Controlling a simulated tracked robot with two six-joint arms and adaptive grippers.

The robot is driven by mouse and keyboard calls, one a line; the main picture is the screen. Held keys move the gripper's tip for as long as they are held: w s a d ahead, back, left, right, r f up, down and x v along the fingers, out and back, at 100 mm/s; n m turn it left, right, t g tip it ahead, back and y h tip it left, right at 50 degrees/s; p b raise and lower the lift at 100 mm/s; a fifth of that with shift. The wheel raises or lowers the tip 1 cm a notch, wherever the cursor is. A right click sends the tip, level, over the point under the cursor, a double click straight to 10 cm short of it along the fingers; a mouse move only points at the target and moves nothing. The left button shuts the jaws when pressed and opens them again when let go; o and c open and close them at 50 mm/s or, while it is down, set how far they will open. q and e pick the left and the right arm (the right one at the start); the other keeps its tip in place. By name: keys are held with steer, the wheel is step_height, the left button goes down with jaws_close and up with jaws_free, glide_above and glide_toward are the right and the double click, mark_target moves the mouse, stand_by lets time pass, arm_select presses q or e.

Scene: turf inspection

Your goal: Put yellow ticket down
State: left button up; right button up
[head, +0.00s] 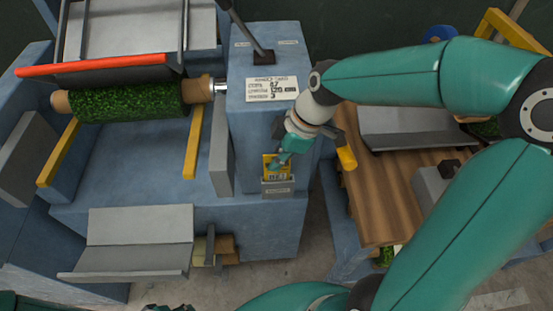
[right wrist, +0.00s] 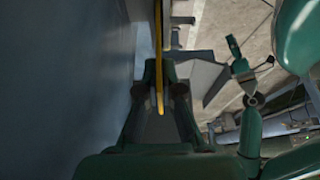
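The yellow ticket (head: 271,162) is upright with its lower end at a small grey holder (head: 278,188) on the front of the blue machine's console. I cannot tell how deep it sits there. My right gripper (head: 284,159) is at the ticket and partly covers it. In the right wrist view the ticket (right wrist: 160,60) shows edge-on as a thin yellow strip between my right gripper's fingers (right wrist: 160,80), which are close in on it. My left gripper (right wrist: 247,66) is away from the ticket, fingers spread and empty; only its tips show at the head view's bottom edge.
A roll of green turf (head: 125,102) lies on the blue machine at left, under a red bar (head: 95,65). A printed label (head: 271,89) and a black lever (head: 263,56) are on the console top. A wooden table (head: 385,205) stands at right.

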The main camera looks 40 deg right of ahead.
steer(key=o, duration=0.4)
steer(key=shift+r+p, duration=0.4)
steer(key=v, duration=1.2)
steer(key=shift+r+p, duration=0.25)
steer(key=shift+p, duration=0.15)
